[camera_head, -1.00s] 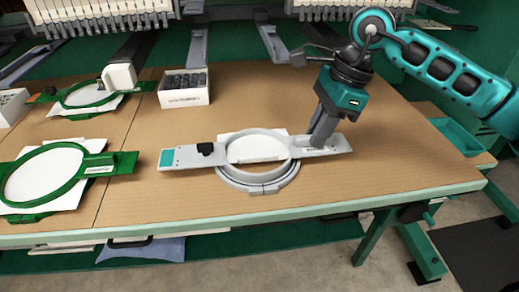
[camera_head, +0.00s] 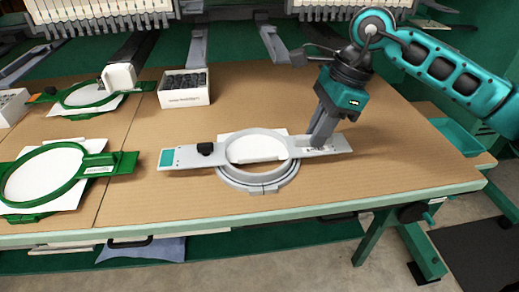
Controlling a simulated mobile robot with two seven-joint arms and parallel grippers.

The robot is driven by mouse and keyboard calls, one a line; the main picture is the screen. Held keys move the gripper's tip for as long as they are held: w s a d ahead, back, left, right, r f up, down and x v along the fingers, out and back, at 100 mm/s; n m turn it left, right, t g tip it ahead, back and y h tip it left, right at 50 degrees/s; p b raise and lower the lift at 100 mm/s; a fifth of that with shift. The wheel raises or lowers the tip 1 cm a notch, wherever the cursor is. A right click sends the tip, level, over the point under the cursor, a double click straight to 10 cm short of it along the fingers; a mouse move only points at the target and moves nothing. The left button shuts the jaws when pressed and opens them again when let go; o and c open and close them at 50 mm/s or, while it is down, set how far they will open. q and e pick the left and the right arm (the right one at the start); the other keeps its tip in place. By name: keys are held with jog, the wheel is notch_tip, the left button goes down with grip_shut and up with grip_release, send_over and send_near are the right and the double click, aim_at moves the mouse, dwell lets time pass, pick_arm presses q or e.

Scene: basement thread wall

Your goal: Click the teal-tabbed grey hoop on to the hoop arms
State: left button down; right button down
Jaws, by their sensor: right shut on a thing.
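The grey hoop (camera_head: 231,180) lies on the tan table with white fabric in its ring. A flat grey bracket runs out to both sides of it, with a teal tab (camera_head: 167,158) at the left end and a black clip near the ring. My right gripper (camera_head: 319,144) points down and is shut on the right end of the grey hoop's bracket. Its fingertips are partly hidden against the bracket. Grey arms (camera_head: 274,42) reach forward from the machine at the back; I cannot tell which are the hoop arms. My left gripper is not in view.
A green hoop (camera_head: 45,176) with white fabric lies at the left, and another green hoop (camera_head: 88,95) lies behind it. A white box of dark items (camera_head: 184,88) stands at the back. A teal tray (camera_head: 458,136) is at the right. Bare table surrounds the grey hoop.

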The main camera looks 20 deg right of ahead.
jog(key=shift+r, duration=0.1)
jog(key=shift+r+p, duration=1.5)
jog(key=shift+r, duration=0.4)
